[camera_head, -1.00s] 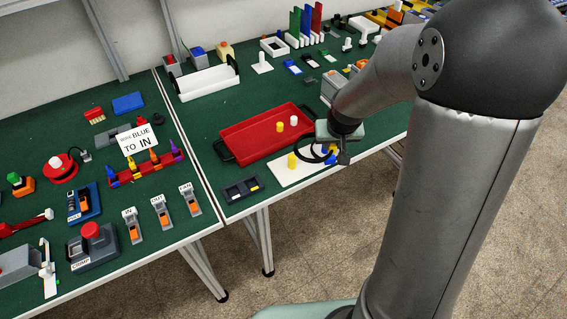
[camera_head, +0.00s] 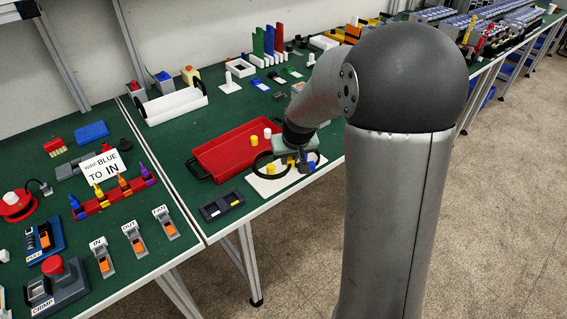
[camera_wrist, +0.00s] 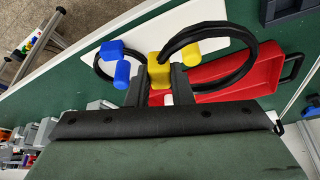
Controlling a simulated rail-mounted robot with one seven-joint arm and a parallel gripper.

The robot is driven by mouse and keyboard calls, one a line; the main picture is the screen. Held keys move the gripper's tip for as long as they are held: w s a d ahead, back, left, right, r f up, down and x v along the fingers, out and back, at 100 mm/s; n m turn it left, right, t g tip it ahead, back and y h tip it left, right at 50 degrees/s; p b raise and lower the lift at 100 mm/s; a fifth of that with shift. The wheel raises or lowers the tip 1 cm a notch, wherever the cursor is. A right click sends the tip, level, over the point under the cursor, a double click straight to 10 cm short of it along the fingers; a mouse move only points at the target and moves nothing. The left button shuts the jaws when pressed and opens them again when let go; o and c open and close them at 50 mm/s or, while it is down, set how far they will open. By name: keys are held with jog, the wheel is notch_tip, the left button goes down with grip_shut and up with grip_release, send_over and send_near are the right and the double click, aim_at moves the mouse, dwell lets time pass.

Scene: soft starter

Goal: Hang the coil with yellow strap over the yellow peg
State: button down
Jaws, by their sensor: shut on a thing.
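My gripper (camera_wrist: 159,86) is shut on the yellow strap (camera_wrist: 157,70) of a black coil (camera_wrist: 250,60). It is above a white board (camera_head: 262,186) at the table's front. In the head view the coil (camera_head: 253,168) sticks out left of my gripper, and the yellow peg (camera_head: 270,168) shows inside its outline. In the wrist view the yellow peg's top (camera_wrist: 186,51) also shows inside the loop. I cannot tell whether the coil is around the peg or above it. Blue pieces (camera_wrist: 122,74) and another black loop (camera_wrist: 98,66) are beside my gripper; blue also shows in the head view (camera_head: 311,166).
A red tray (camera_head: 208,158) with a yellow (camera_head: 267,133) and a white cylinder (camera_head: 253,140) lies behind the board. A dark two-slot holder (camera_head: 221,204) is to the left. A white open box (camera_head: 170,108) stands farther back. Floor is open in front.

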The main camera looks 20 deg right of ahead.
jog(key=w+f, duration=0.1)
jog(key=f, duration=0.1)
jog(key=w+f, duration=0.2)
jog(key=shift+w+f+p, duration=0.15)
jog(key=shift+w+p, duration=0.1)
jog(key=shift+p, duration=0.1)
jog(key=shift+f, duration=1.55)
jog(key=shift+f, duration=0.25)
jog(key=c, duration=1.6)
grip_release()
jog(key=shift+o, duration=0.2)
jog(key=shift+r, duration=0.2)
